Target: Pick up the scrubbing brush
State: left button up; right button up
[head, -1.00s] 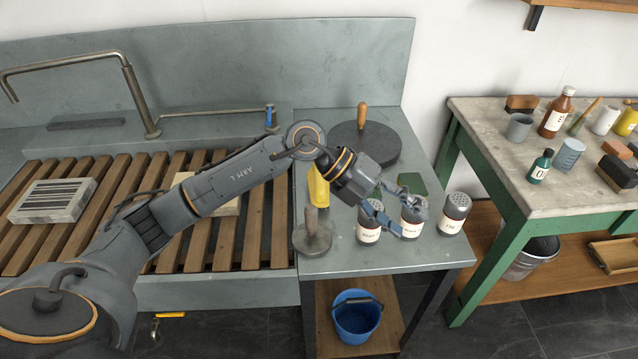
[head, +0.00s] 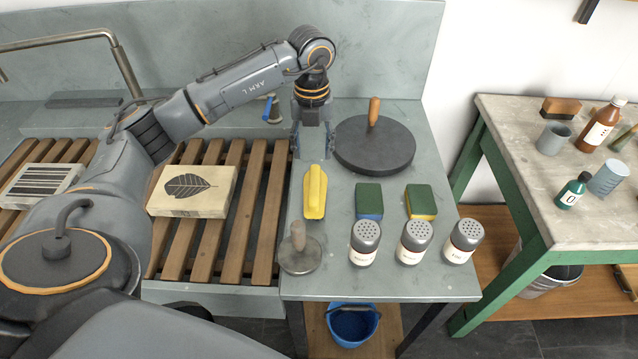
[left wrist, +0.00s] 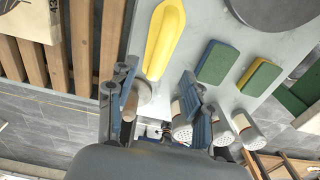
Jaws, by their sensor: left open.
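The scrubbing brush, which I take to be the yellow long-handled thing (head: 315,192), lies on the grey counter near its left edge. It also shows in the left wrist view (left wrist: 164,38), beyond my fingers; its underside is hidden. My left gripper (head: 314,152) is open and empty, pointing down behind the brush in the head view, apart from it. In the left wrist view its two fingers (left wrist: 162,92) are spread wide with nothing between them held. My right gripper is not in view.
A black disc (head: 374,148) with a wooden knob lies behind right. Two sponges (head: 369,200) (head: 421,201) lie right of the brush, several shakers (head: 365,243) in front of them. A small round tool (head: 300,255) stands in front of the brush. A slatted sink (head: 207,225) is left.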

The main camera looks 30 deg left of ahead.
pick_arm(q)
send_over(314, 178)
jog(key=f, duration=0.4)
jog(key=shift+a+f+p, duration=0.2)
jog(key=shift+f+p, duration=0.1)
jog(key=shift+f, duration=0.4)
jog(key=shift+d+f+p, duration=0.2)
jog(key=shift+f+p, duration=0.6)
jog(key=shift+f, duration=0.35)
notch_tip(314, 178, down, 2)
jog(key=shift+f, duration=0.2)
jog(key=shift+w+f, duration=0.1)
jog(key=shift+f, duration=0.2)
jog(key=shift+c, duration=0.4)
grip_shut()
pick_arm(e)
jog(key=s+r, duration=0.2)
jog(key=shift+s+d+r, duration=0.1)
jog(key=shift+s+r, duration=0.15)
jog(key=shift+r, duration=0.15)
